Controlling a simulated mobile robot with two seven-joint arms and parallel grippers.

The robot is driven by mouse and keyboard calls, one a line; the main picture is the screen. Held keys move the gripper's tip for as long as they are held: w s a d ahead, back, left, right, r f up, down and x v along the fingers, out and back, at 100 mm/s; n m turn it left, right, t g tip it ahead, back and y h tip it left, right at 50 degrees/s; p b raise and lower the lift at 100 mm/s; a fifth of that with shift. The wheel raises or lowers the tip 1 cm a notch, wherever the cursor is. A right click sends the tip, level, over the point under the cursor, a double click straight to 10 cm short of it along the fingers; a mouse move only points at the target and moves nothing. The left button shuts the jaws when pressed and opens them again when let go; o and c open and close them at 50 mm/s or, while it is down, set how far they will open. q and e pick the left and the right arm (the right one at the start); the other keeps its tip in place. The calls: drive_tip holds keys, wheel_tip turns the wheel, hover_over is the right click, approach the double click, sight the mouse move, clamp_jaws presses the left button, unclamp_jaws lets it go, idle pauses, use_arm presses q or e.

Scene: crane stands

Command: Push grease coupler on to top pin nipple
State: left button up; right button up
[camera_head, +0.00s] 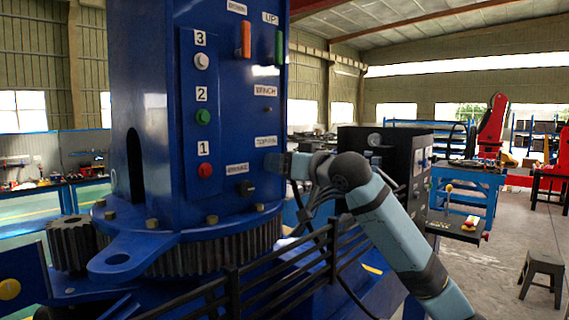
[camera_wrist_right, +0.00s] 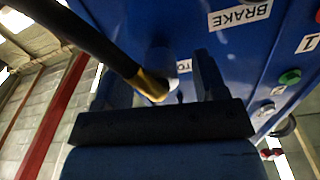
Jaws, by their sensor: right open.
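The grease coupler (camera_wrist_right: 151,84) is a brass-coloured end on a thick black hose in the right wrist view. It lies between the two spread fingers of my right gripper (camera_wrist_right: 163,82). The top pin label (camera_head: 266,141) is on the blue column, just above my right gripper in the head view (camera_head: 284,163). That gripper is open, at the column's right edge. My left gripper is not in view.
The blue column (camera_head: 150,110) carries numbered buttons, switches and a brake label (camera_wrist_right: 241,14). A toothed ring (camera_head: 220,252) and black railing (camera_head: 290,280) are below. A black control box (camera_head: 395,160) stands behind my right arm. A stool (camera_head: 542,272) stands on open floor at right.

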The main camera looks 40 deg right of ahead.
drive_tip(key=shift+s+d+f+b, duration=0.1)
drive_tip(key=shift+s+b, duration=0.3)
drive_tip(key=shift+s, duration=0.4)
drive_tip(key=s+b, duration=0.1)
drive_tip(key=s, duration=0.2)
drive_tip(key=shift+s+d, duration=0.1)
drive_tip(key=shift+s, duration=0.1)
drive_tip(key=s+d+b, duration=0.1)
drive_tip(key=s+b, duration=0.4)
drive_tip(key=s, duration=0.8)
drive_tip(key=shift+s, duration=0.4)
